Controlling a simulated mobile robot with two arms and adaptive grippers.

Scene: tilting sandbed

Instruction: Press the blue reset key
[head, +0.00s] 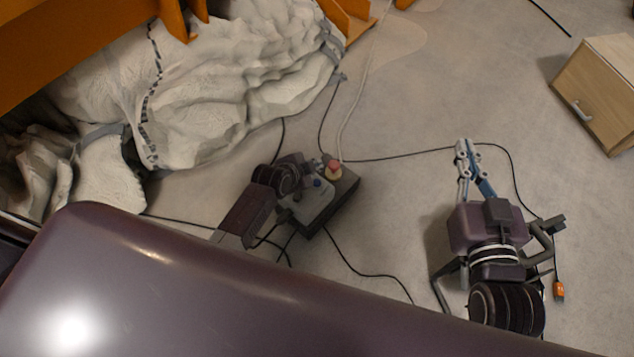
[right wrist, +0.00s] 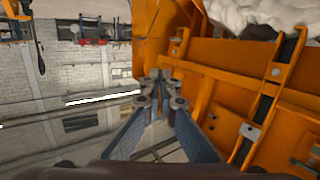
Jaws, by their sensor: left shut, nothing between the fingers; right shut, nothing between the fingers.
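The blue reset key (head: 317,183) is a small blue round cap on the pale top plate of a dark control box (head: 345,196) on the floor, in the middle of the head view. A red button (head: 334,168) sits beside it. My left gripper (head: 297,163) is at the box's left edge, close beside the key; its fingertips are hard to make out, and I cannot tell whether it touches the box. My right gripper (head: 464,146) is shut and empty, well right of the box. Its closed fingers also show in the right wrist view (right wrist: 161,88).
A large crumpled pale bag (head: 230,85) and orange frame parts (head: 75,45) fill the upper left. Black cables (head: 400,157) cross the floor around the box. A wooden cabinet (head: 605,90) stands at the right. Floor between the box and my right gripper is mostly clear.

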